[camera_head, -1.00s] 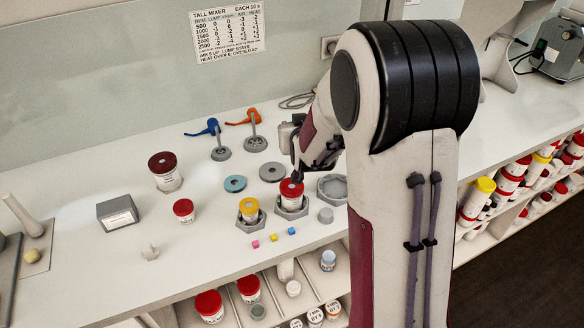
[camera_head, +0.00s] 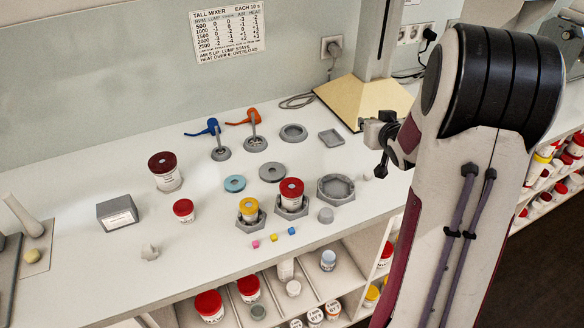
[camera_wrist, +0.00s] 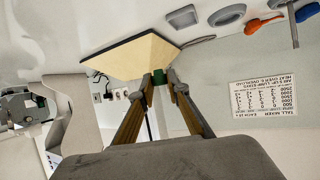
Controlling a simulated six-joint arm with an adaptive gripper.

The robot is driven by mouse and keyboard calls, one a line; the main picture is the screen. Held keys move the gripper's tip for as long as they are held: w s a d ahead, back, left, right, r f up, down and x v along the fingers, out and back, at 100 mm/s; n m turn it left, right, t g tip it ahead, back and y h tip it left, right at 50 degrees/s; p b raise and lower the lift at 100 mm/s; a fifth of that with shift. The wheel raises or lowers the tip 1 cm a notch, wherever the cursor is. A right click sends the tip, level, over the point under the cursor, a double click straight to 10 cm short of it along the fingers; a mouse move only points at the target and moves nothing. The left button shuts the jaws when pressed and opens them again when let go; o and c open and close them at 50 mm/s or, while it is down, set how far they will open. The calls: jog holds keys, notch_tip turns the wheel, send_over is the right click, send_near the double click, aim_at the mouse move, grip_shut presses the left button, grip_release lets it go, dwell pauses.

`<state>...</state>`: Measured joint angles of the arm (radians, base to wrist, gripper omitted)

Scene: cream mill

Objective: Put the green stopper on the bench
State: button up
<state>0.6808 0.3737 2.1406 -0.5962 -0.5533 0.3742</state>
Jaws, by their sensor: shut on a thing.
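The green stopper (camera_wrist: 159,77) shows in the wrist view between my two fingertips. My gripper (camera_wrist: 161,80) is shut on it. In the head view my gripper (camera_head: 382,168) is over the right part of the white bench (camera_head: 330,232), to the right of the hexagonal tray. The stopper cannot be made out there, and I cannot tell how high it is above the bench. A red-lidded jar (camera_head: 291,184) stands upright in a grey hexagonal holder, with a pale round spot in its lid.
A tan plate (camera_head: 350,98) is behind my gripper. A small square dish (camera_head: 330,138) and grey ring (camera_head: 293,132) lie at the back.

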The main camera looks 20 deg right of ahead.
jog(key=a, duration=0.1)
jog(key=f+n+y, duration=0.1)
jog(key=a+y, duration=0.1)
jog(key=shift+s+a+f+n+t, duration=0.25)
jog(key=shift+s+a+n+t, duration=0.05)
jog(key=shift+n, duration=0.1)
dwell(0.5)
send_over(356, 167)
jog(key=shift+a+f, duration=0.1)
jog(key=shift+f, duration=3.05)
jog(key=shift+f, duration=0.15)
jog(key=shift+f, duration=1.7)
jog(key=shift+f, duration=0.2)
